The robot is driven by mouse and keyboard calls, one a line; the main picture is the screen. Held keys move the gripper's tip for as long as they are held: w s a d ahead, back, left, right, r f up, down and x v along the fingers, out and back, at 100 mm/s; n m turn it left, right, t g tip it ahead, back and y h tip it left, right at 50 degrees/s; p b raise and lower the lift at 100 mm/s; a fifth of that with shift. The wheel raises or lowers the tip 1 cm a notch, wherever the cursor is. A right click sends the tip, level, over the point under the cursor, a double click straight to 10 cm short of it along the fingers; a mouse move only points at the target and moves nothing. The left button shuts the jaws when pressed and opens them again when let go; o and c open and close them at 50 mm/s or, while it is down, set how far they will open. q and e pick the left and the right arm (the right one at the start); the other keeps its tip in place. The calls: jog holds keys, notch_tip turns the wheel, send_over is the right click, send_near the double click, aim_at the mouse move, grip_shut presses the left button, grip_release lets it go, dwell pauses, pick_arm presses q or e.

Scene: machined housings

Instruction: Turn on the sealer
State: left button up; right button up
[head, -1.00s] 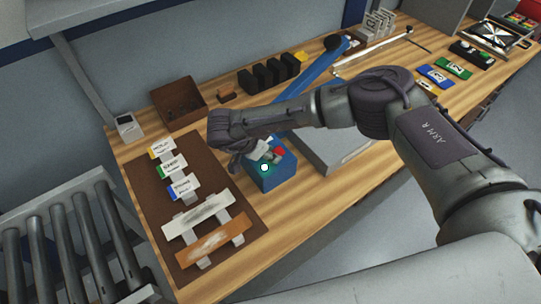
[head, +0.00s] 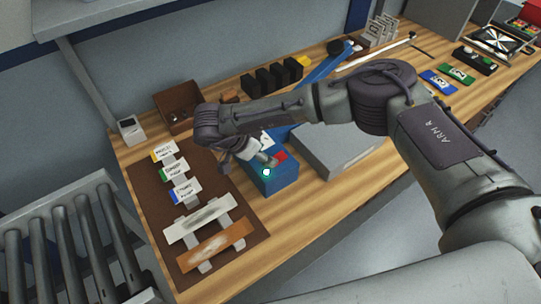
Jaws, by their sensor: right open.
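The sealer is a blue box (head: 285,178) with a long blue arm (head: 328,62) running back to a dark round knob. A red part (head: 281,156) shows on its top, and a round pale cyan light or button (head: 267,172) shows on its front. My right gripper (head: 264,160) points down over the near left part of the box, close to the red part. Its fingers are open and hold nothing that I can see. I cannot tell whether they touch the box. The gripper and wrist hide part of the sealer's top. My left gripper is out of view.
A brown mat (head: 240,224) with labelled tags and two strips lies left of the sealer. A brown bin (head: 177,112) and several black blocks (head: 270,80) stand behind. A grey flat-topped unit (head: 335,153) stands right of the sealer. Bare wood lies in front.

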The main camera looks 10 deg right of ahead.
jog(key=v, duration=0.7)
jog(key=shift+s, duration=0.1)
